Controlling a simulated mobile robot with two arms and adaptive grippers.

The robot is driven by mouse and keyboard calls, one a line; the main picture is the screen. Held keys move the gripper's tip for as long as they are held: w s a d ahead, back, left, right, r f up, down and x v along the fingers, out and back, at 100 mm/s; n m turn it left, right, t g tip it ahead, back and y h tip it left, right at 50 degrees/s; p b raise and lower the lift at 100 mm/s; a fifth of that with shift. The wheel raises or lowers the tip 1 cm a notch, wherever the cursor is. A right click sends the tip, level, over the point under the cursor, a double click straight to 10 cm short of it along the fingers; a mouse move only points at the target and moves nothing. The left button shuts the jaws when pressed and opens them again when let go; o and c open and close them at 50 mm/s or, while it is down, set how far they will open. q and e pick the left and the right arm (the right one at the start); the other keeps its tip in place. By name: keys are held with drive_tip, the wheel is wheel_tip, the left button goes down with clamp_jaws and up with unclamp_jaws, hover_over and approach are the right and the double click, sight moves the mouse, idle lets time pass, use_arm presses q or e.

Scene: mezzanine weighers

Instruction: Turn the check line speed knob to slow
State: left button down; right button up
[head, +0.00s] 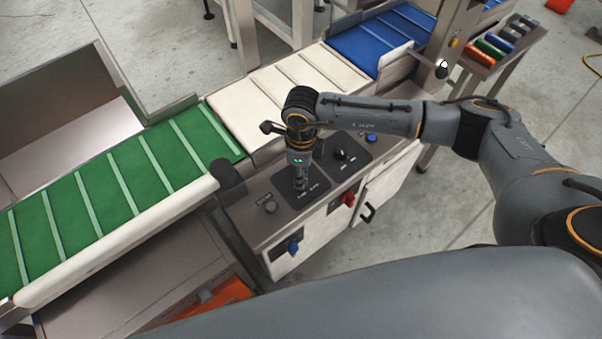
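My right gripper (301,184) points down over the nearer dark dial plate (285,186) on the control cabinet's top. Its fingers are close together at the plate and hide whatever knob is there. I cannot tell whether they grip it. A second dark plate with a black knob (342,154) lies just behind and to the right, clear of the gripper. The plates' lettering is too small to read, so I cannot tell which is the check line speed knob. My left gripper is not in view.
The cabinet top also has a grey button (270,207) and a blue button (371,138). Its front carries a blue knob (293,247), a red knob (348,198) and a black handle (368,212). Green (95,205), white (262,92) and blue (385,37) belts run behind.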

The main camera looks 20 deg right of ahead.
idle(0.3)
drive_tip(key=o, duration=1.2)
drive_tip(key=shift+c, duration=0.2)
drive_tip(key=shift+r, duration=0.15)
wheel_tip(320, 180, up, 12)
drive_tip(key=shift+w, duration=0.25)
drive_tip(key=shift+d, duration=0.1)
